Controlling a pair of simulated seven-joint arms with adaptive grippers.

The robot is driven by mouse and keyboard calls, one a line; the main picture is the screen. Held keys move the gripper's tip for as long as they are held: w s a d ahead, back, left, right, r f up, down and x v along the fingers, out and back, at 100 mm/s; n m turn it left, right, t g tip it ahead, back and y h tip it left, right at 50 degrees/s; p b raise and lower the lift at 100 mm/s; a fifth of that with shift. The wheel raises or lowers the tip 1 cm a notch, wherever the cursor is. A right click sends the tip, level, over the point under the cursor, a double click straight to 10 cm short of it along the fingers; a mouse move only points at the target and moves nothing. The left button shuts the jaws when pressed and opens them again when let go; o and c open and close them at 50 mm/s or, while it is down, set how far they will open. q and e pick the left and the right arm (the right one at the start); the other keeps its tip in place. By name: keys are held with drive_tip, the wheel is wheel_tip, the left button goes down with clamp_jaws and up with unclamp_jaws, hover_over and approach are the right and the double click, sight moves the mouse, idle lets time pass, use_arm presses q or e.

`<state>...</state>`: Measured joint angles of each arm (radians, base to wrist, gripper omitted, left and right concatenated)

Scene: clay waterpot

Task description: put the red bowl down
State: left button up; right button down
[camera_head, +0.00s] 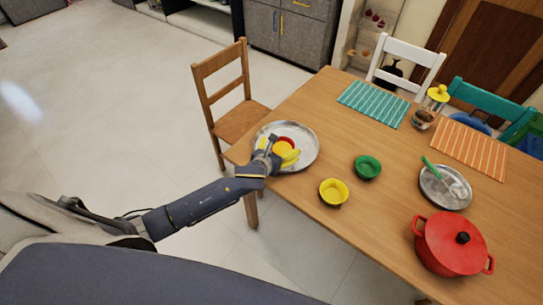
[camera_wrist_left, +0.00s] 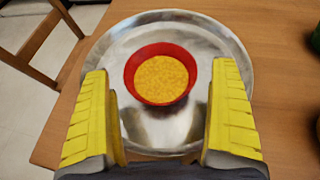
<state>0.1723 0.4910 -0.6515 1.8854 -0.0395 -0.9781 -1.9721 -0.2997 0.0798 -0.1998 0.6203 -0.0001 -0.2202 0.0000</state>
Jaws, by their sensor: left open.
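The red bowl (camera_wrist_left: 160,99), with a yellow-orange filling, rests on a round silver tray (camera_wrist_left: 220,45) in the left wrist view. In the head view the bowl (camera_head: 287,141) is partly hidden by my gripper, and the tray (camera_head: 308,160) lies at the table's left corner. My left gripper (camera_head: 285,156) is over the tray. In the left wrist view its yellow fingers (camera_wrist_left: 160,115) are spread apart, with the bowl between and ahead of them, and neither finger visibly touches it. My right gripper is not in view.
On the wooden table (camera_head: 350,220) stand a yellow bowl (camera_head: 334,192), a green bowl (camera_head: 368,167), a silver plate (camera_head: 447,202) with a green-handled utensil and a red pot (camera_head: 455,245). A wooden chair (camera_head: 233,100) stands close to the table's left corner.

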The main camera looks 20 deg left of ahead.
use_arm(q)
drive_tip(key=v, duration=1)
drive_tip(key=shift+r, duration=0.1)
